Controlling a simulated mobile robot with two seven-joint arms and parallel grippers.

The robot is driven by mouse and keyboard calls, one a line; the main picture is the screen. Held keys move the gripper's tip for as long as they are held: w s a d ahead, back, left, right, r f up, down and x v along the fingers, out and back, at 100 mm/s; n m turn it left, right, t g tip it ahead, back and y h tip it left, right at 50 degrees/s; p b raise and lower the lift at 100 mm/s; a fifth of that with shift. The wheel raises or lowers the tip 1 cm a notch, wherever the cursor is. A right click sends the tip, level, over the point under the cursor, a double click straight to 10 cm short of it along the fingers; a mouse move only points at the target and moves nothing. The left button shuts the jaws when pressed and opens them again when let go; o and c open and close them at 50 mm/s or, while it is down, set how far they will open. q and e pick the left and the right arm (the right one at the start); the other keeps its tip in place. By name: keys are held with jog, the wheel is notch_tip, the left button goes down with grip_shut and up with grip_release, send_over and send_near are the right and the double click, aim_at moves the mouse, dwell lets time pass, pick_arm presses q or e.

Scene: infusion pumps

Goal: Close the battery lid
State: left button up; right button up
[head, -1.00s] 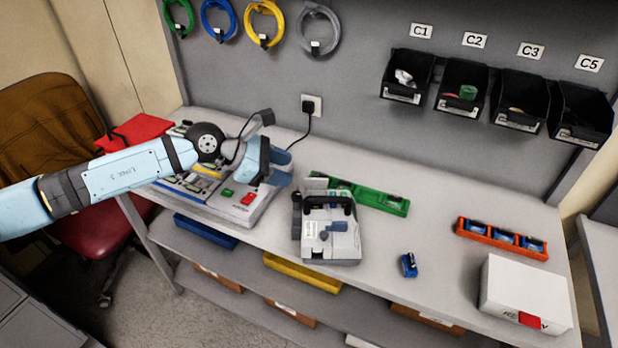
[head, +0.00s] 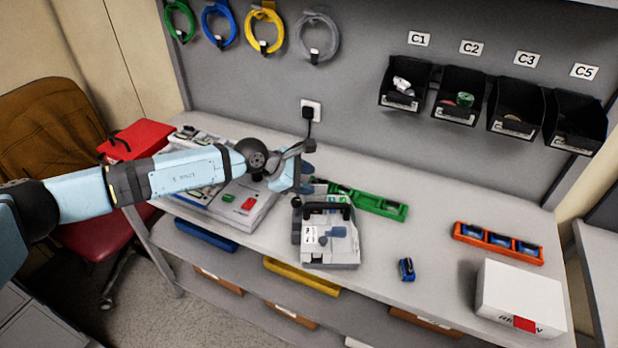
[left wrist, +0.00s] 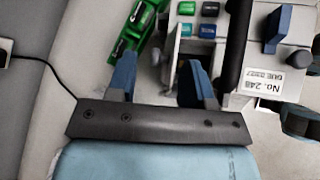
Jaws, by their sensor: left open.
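The infusion pump (head: 345,252) stands on the bench, a pale grey box with a dark carry handle and a small blue lever (head: 337,231) on top. In the left wrist view its numbered label (left wrist: 272,84), dark handle (left wrist: 236,45) and blue lever (left wrist: 277,28) show. My left gripper (head: 306,172) is open and empty, behind and left of the pump's top. In the wrist view its blue fingers (left wrist: 158,78) are apart, close to the pump's coloured keys (left wrist: 198,20). My right gripper is out of view.
A green tray (head: 385,206) lies behind the pump. A larger grey device (head: 250,212) is left of it, partly under my left arm. A small blue item (head: 407,269), an orange tray (head: 497,241) and a white box (head: 520,298) lie right, with free bench between.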

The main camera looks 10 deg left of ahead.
pick_arm(q)
jog(key=shift+w+d+f, duration=0.2)
jog(key=shift+d+f, duration=0.2)
jog(key=shift+d, duration=0.05)
jog(key=c, duration=0.8)
jog(key=shift+s+f+m+t, duration=0.25)
jog(key=shift+s+m+t, duration=0.25)
jog(key=shift+s+t, duration=0.3)
jog(key=shift+c, duration=0.2)
jog(key=shift+s+d+f+t, duration=0.1)
jog(key=shift+s+f+t, duration=0.15)
jog(key=shift+t, duration=0.35)
jog(key=shift+s+m+t+b, duration=0.1)
jog(key=shift+m+t+b, duration=0.2)
jog(key=shift+m+b, duration=0.15)
jog(key=shift+r, duration=0.1)
